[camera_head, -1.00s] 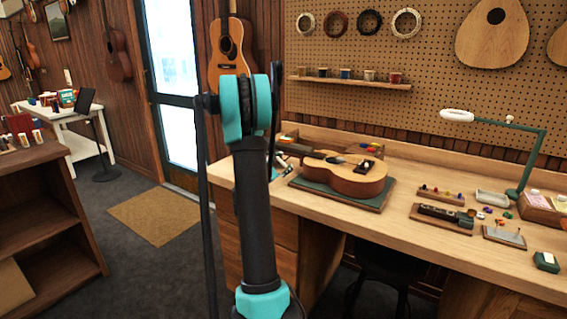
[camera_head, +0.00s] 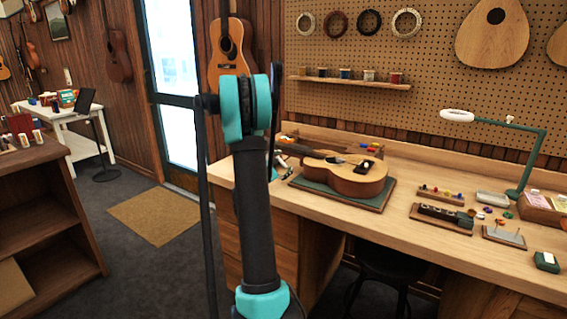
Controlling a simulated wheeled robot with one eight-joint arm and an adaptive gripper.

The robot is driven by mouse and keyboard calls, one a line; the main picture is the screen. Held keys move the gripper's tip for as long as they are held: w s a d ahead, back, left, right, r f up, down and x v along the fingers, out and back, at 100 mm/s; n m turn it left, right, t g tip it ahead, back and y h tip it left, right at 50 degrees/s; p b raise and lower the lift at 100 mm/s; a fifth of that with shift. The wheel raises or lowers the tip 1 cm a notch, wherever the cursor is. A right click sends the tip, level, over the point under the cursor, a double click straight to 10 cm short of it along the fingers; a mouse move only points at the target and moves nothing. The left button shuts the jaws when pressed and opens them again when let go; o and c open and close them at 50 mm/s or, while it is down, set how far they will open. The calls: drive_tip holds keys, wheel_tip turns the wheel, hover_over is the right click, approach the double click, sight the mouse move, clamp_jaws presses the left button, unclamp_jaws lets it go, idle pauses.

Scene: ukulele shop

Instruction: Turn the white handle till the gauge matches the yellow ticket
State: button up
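My arm (camera_head: 257,210) rises through the middle of the view, and I cannot make out its gripper or fingertips. A ukulele-like instrument (camera_head: 345,184) lies on a green mat on the workbench (camera_head: 410,180), with a small dark item (camera_head: 365,166) on its body. Its neck end is partly close behind my arm. I cannot pick out a white handle, a gauge or a yellow ticket with certainty. A small pale yellow patch (camera_head: 533,191) shows at the wooden box at the right, too small to read.
A green lamp (camera_head: 525,165), a small peg rack (camera_head: 441,195), a dark tool on a board (camera_head: 445,216) and a dark green box (camera_head: 547,262) stand on the bench's right. A dark stool (camera_head: 385,270) is beneath. Open floor with a tan mat (camera_head: 155,215) lies left.

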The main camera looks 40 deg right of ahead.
drive_tip(key=shift+a, duration=0.1)
drive_tip(key=v, duration=1.1)
drive_tip(key=shift+s+a, duration=0.15)
drive_tip(key=shift+a, duration=0.25)
